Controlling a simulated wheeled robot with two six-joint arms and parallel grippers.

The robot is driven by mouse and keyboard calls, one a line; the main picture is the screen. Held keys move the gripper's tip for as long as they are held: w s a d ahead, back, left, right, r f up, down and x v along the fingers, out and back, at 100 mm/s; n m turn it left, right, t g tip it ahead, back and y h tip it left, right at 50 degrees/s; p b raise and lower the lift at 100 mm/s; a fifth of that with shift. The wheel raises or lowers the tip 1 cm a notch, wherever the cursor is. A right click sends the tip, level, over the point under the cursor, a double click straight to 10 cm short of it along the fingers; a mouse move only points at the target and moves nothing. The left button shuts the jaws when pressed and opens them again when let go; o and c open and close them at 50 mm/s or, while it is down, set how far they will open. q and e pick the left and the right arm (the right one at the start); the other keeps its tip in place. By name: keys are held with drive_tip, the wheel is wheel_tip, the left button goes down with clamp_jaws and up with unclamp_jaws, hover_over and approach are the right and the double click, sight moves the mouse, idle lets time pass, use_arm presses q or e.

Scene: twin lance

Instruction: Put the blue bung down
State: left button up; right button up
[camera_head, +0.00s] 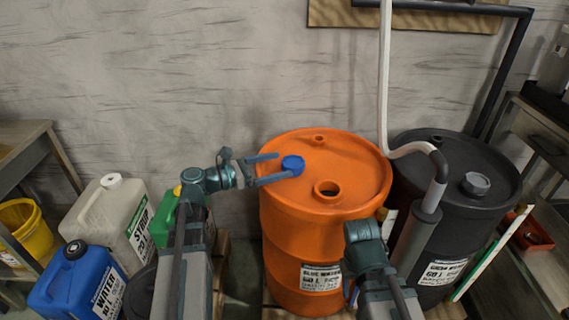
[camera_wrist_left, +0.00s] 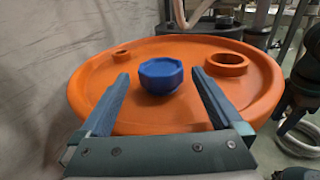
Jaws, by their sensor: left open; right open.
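The blue bung (camera_head: 293,164) rests on the top of the orange drum (camera_head: 345,169), left of the drum's large open hole (camera_head: 328,190). My left gripper (camera_head: 273,167) is open, with its fingers at the left part of the drum top and the bung at their tips. In the left wrist view the bung (camera_wrist_left: 161,76) sits upright on the drum lid (camera_wrist_left: 190,48), just beyond and between the open fingers (camera_wrist_left: 160,90). Of my right arm, the wrist (camera_head: 364,240) shows in front of the drum; its fingers are mostly hidden.
A black drum (camera_head: 480,215) with a grey cap stands to the right. A white pipe (camera_head: 385,80) leads to a grey lance (camera_head: 415,235) between the drums. A blue canister (camera_head: 75,285), a white canister (camera_head: 105,215) and a green one stand at the left.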

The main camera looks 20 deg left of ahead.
use_arm(q)
drive_tip(key=v, duration=0.9)
use_arm(e)
drive_tip(key=shift+r, duration=0.25)
